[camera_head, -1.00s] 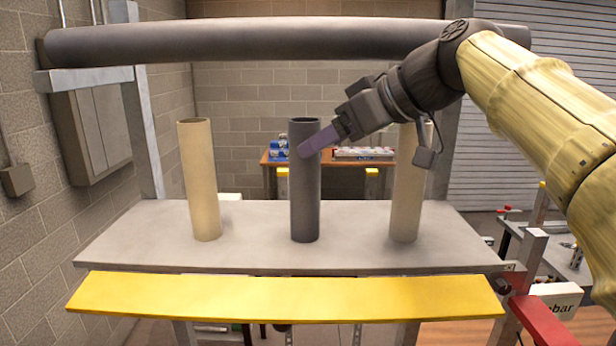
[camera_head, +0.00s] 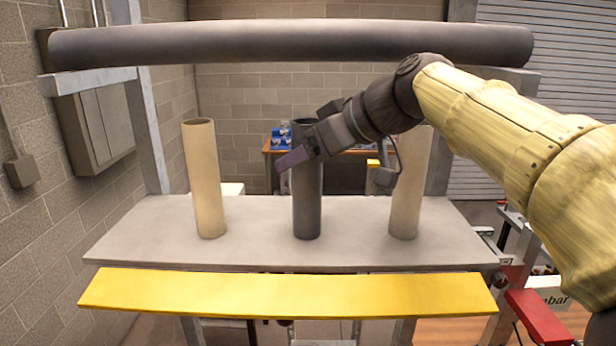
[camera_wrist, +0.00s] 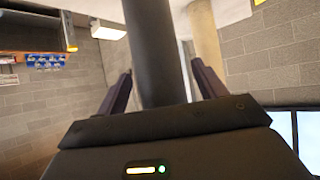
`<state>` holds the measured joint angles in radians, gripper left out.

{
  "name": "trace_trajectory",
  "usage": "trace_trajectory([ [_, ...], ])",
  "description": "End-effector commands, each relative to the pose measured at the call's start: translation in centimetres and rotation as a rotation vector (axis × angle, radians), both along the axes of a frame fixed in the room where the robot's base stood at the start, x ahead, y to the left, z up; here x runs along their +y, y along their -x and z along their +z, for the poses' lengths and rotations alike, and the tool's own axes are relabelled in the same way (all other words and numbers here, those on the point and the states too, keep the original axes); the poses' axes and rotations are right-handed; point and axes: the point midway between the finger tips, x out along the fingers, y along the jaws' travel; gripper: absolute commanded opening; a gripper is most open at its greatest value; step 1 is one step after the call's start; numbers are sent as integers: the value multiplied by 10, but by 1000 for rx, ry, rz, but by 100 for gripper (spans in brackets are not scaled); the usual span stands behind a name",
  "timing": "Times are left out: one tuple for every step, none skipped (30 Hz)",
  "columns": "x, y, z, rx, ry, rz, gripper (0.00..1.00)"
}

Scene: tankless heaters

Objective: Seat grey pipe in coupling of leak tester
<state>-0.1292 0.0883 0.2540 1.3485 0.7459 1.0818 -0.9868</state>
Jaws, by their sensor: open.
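The grey pipe (camera_head: 308,200) stands upright on the grey table, between two cream pipes. In the wrist view the grey pipe (camera_wrist: 155,50) runs between my two purple fingers, with a gap on each side. My gripper (camera_head: 292,160) is open at the pipe's upper part, reaching in from the right; it also shows in the wrist view (camera_wrist: 163,82). In the head view, my gripper and wrist hide part of the pipe's upper right side. I cannot make out the leak tester's coupling in these views.
One cream pipe (camera_head: 204,180) stands to the left, another (camera_head: 407,195) to the right, partly behind my arm. The grey table (camera_head: 255,240) is otherwise bare. A yellow board (camera_head: 285,293) runs along its front. A thick dark horizontal tube (camera_head: 290,42) spans above.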

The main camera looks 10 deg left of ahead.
Motion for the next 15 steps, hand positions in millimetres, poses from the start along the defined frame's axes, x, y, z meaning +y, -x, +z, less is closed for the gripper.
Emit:
trace_trajectory([
  [0,0,0,0,0,0,70],
  [0,0,0,0,0,0,70],
  [0,0,0,0,0,0,70],
  [0,0,0,-1,0,1,70],
  [0,0,0,0,0,0,70],
  [0,0,0,0,0,0,70],
  [0,0,0,0,0,0,70],
  [0,0,0,0,0,0,70],
  [0,0,0,0,0,0,70],
  [0,0,0,0,0,0,70],
  [0,0,0,0,0,0,66],
  [0,0,0,0,0,0,58],
  [0,0,0,0,0,0,52],
  [0,0,0,0,0,0,46],
  [0,0,0,0,0,0,39],
])
